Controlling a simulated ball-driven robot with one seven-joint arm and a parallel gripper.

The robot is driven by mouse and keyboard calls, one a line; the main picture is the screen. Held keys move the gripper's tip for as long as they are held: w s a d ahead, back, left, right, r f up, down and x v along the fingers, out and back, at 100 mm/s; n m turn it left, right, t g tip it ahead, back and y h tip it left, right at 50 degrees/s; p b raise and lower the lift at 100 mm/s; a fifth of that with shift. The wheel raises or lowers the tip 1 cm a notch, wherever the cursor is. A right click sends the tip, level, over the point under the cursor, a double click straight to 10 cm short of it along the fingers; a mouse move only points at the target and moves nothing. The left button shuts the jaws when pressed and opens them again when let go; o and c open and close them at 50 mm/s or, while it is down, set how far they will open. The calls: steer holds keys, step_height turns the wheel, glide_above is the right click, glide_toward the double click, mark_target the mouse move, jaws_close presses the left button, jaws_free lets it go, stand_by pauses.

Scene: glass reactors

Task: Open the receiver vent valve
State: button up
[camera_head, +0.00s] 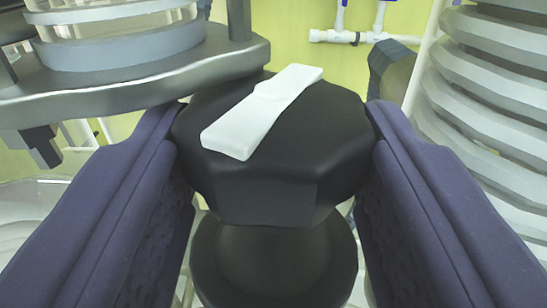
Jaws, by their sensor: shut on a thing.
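A black faceted valve knob (265,190) with a white bar marker (258,112) on its top fills the middle of the head camera view. The white bar runs from lower left to upper right. My gripper (275,135) has its two purple-blue padded fingers on the left and right sides of the knob, and it is shut on the knob. A round black collar (270,265) shows below the knob. The valve's connection to the glassware is hidden beneath it.
A grey metal flange (130,90) with a glass cylinder (110,30) stands close at the upper left. A stack of white coils (480,120) rises on the right. White pipes with blue fittings (350,35) run along the yellow-green wall behind.

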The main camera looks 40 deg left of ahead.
steer(key=n+g+y, duration=0.1)
steer(key=g+y, duration=0.1)
steer(key=n+g+y, duration=0.1)
steer(key=shift+w+d+n, duration=0.2)
steer(key=shift+d+n, duration=0.05)
steer(key=shift+n, duration=0.05)
steer(key=shift+w+r+n+g+y+p, duration=0.15)
steer(key=shift+n+g+y+p, duration=1.35)
steer(key=shift+g, duration=0.7)
steer(key=shift+n, duration=0.3)
steer(key=o, duration=1)
steer(key=shift+o, duration=0.2)
